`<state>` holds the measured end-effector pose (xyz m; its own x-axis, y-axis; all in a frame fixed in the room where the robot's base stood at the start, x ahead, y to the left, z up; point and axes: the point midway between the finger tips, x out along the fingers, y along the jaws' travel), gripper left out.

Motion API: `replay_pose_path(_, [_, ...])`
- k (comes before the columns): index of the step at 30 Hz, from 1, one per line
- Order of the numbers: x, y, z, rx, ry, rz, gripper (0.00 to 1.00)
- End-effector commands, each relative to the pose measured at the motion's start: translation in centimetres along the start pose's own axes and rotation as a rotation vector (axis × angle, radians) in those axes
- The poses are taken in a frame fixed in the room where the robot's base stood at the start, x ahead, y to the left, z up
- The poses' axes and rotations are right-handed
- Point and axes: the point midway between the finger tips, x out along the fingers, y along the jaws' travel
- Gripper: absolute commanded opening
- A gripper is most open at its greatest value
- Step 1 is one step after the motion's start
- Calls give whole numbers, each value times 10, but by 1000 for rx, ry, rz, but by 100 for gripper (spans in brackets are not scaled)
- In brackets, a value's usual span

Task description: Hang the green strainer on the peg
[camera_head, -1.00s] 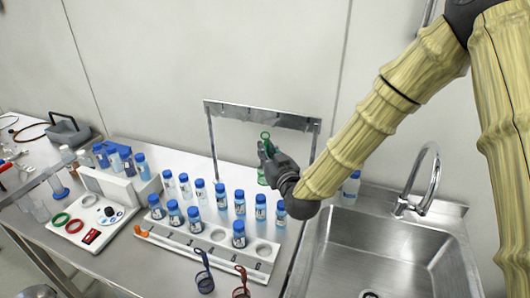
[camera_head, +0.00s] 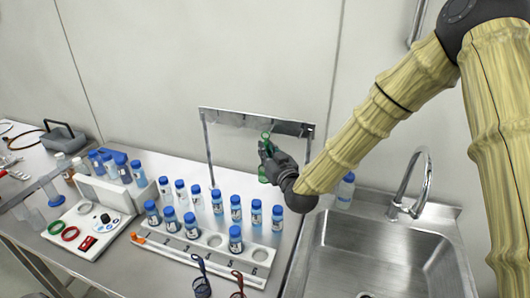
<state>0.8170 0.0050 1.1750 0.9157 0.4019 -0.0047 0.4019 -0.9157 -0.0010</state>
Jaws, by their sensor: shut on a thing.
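My gripper (camera_head: 266,149) is shut on the green strainer (camera_head: 264,138). Part of the strainer shows above the fingers and a little green shows below them; the rest is hidden by my gripper. The strainer is in front of the metal rack (camera_head: 207,150), close under its top bar. The pegs are too small to make out clearly, and I cannot tell whether the strainer touches the bar.
Several blue-capped bottles (camera_head: 235,239) stand in and behind a white numbered holder (camera_head: 196,257) below my gripper. Blue (camera_head: 201,284) and brown strainers (camera_head: 238,293) are at the front edge. The sink (camera_head: 385,255) and faucet (camera_head: 424,185) are at right.

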Motion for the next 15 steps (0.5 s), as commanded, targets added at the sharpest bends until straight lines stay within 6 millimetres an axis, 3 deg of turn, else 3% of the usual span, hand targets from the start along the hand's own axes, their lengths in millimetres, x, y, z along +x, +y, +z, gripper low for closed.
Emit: replay_pose_path(15, [18, 15, 3, 0, 2, 0, 0])
